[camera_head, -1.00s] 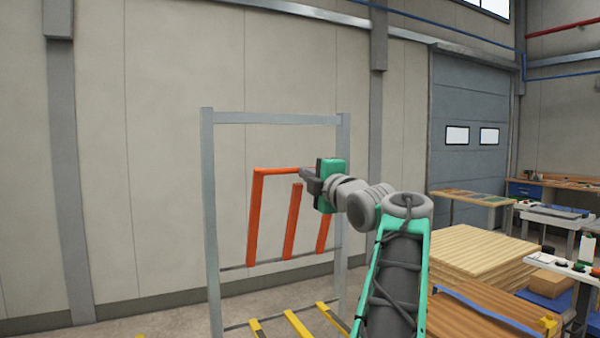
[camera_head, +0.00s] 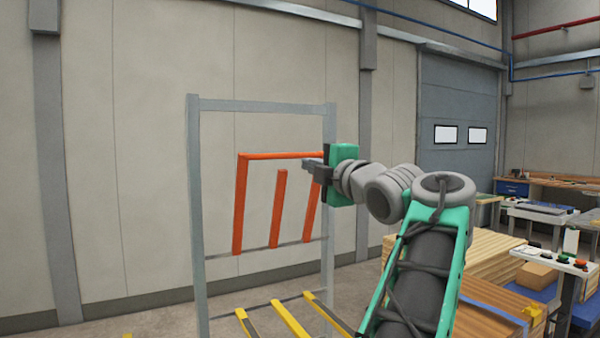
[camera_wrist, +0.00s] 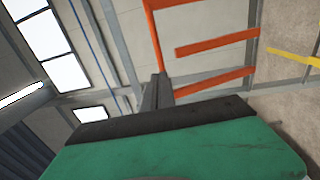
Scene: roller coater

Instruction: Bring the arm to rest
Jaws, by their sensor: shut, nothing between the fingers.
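My arm reaches up from the lower right in the head view, with its green and grey links bent toward the left. My gripper (camera_head: 308,164) is at the arm's far end, pointing left, shut and empty. In the picture it overlaps the right side of an orange frame (camera_head: 243,200) on a grey metal rack (camera_head: 197,220). I cannot tell whether it touches the frame. In the wrist view the shut fingers (camera_wrist: 157,85) point toward the orange bars (camera_wrist: 215,42), with nothing between them.
Yellow-and-black bars (camera_head: 290,320) jut from the rack's lower part. Stacked wooden boards (camera_head: 490,255) lie to the right of my arm. A white table (camera_head: 555,262) with small items and a workbench (camera_head: 560,185) stand farther right. A pale wall (camera_head: 90,150) is behind the rack.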

